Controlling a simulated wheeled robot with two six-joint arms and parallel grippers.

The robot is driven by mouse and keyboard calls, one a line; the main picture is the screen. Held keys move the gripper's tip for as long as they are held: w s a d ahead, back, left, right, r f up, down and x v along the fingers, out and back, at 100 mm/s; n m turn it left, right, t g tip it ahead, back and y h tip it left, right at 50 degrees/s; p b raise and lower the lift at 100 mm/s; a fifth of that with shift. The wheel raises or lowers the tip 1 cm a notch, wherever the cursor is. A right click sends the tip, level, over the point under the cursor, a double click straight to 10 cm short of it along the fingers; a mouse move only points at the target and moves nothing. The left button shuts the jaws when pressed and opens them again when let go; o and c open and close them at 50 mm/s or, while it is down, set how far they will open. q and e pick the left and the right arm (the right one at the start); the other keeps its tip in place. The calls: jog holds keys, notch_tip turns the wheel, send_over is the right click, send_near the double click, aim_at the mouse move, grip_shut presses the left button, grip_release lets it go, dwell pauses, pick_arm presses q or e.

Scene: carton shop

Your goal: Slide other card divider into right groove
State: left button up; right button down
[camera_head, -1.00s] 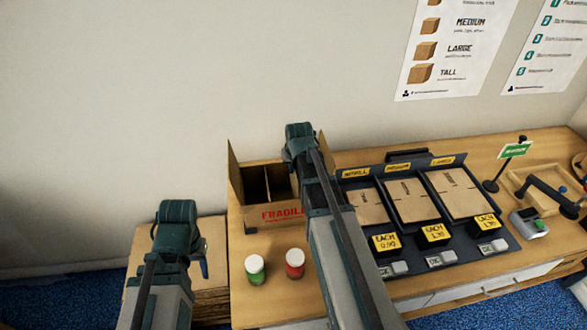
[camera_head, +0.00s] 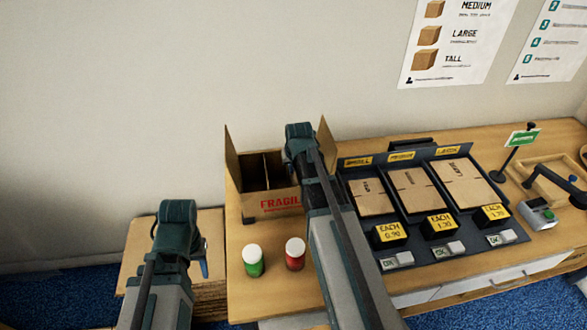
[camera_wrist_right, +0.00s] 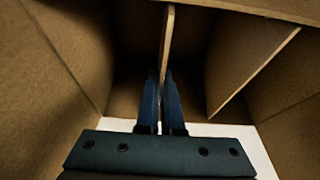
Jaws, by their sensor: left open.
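The open carton (camera_head: 268,207) with red FRAGILE print stands on the bench, left of the centre of the head view. One card divider (camera_head: 264,168) stands upright inside it; a divider also shows to the right in the right wrist view (camera_wrist_right: 250,58). My right gripper (camera_wrist_right: 162,78) is down at the carton, its two fingers close together on either side of another card divider (camera_wrist_right: 168,38), gripping it. In the head view my right arm hides the carton's right part. My left gripper (camera_head: 178,222) is open and empty, left of the carton; its fingertips are mostly hidden.
A green jar (camera_head: 253,262) and a red jar (camera_head: 295,256) stand in front of the carton. A dark rack (camera_head: 415,240) of flat cartons is to the right. A cardboard stack (camera_head: 212,290) lies below my left gripper.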

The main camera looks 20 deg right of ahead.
jog(key=c, duration=1)
grip_release()
jog(key=p+v, duration=1.2)
jog(key=v, duration=0.1)
jog(key=shift+s+r+p, duration=0.1)
jog(key=shift+r+p, duration=0.3)
jog(key=shift+a, duration=0.1)
jog(key=s+a+n+g, duration=0.1)
jog(key=s+a+n, duration=0.1)
jog(key=s+a, duration=0.3)
jog(key=s+a+f+n+g, duration=0.1)
jog(key=s+a+n+g, duration=0.1)
jog(key=s+a, duration=0.4)
jog(key=s+a+n+g, duration=0.1)
jog(key=s+a, duration=0.4)
jog(key=a, duration=0.7)
jog(key=shift+s+a+f+n+g, duration=0.3)
jog(key=shift+s+a+n+g, duration=0.1)
jog(key=shift+n, duration=0.4)
